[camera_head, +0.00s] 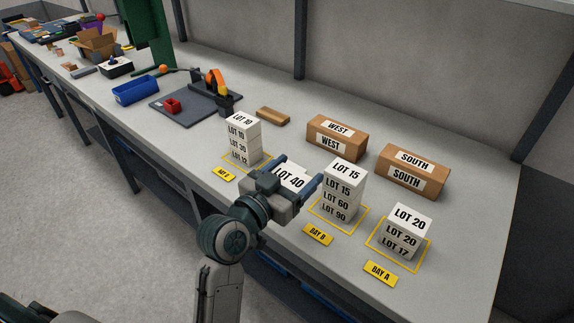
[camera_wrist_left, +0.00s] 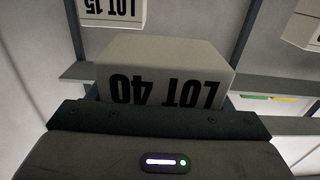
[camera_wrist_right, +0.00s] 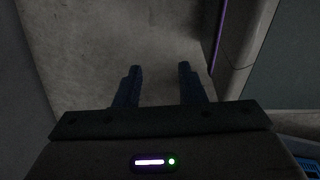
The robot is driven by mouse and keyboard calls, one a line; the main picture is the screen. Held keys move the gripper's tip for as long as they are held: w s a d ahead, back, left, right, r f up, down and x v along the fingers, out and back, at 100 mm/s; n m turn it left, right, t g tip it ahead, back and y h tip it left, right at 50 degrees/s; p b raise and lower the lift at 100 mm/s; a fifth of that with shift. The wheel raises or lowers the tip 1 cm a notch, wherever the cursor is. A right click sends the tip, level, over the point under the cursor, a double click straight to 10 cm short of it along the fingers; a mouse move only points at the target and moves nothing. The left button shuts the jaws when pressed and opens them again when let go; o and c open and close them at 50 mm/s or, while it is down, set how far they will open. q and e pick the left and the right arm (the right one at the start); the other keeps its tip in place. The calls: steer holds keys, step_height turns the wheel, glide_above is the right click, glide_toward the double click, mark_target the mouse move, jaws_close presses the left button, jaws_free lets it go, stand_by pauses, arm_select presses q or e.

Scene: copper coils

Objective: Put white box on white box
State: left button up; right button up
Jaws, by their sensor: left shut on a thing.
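My left gripper (camera_head: 299,176) is shut on a white box labelled LOT 40 (camera_head: 291,177); the box also fills the middle of the left wrist view (camera_wrist_left: 165,75). It is held between the left and middle stacks. The middle stack has LOT 15 (camera_head: 344,176) on top, LOT 60 and LOT 90 below. The left stack has LOT 10 (camera_head: 242,126) on top, LOT 30 and LOT 12 below. My right gripper (camera_wrist_right: 160,68) is open and empty in the right wrist view.
Yellow outlines and bay tags (camera_head: 380,273) mark the stacks on the grey bench (camera_head: 459,241). Brown cartons WEST (camera_head: 337,138) and SOUTH (camera_head: 414,172) stand behind. A small brown block (camera_head: 273,116), a dark mat with tools and a blue bin (camera_head: 136,90) lie further left.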

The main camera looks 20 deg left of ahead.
arm_select(q)
steer(key=w+a+f+p, duration=0.1)
steer(key=w, duration=0.4)
steer(key=w+a+f+p, duration=0.1)
steer(key=w+a+f, duration=0.1)
steer(key=w, duration=0.3)
steer(key=w+a+f+p, duration=0.1)
steer(key=w, duration=0.3)
steer(key=shift+w+a+f, duration=0.4)
arm_select(e)
steer(key=s, duration=0.6)
steer(key=shift+d+f, duration=0.25)
steer(key=shift+f, duration=0.2)
arm_select(q)
steer(key=shift+f, duration=0.35)
steer(key=shift+f+b, duration=0.35)
steer(key=shift+b, duration=0.3)
steer(key=shift+r, duration=0.1)
arm_select(e)
steer(key=shift+w+f, duration=0.4)
steer(key=shift+f, duration=0.05)
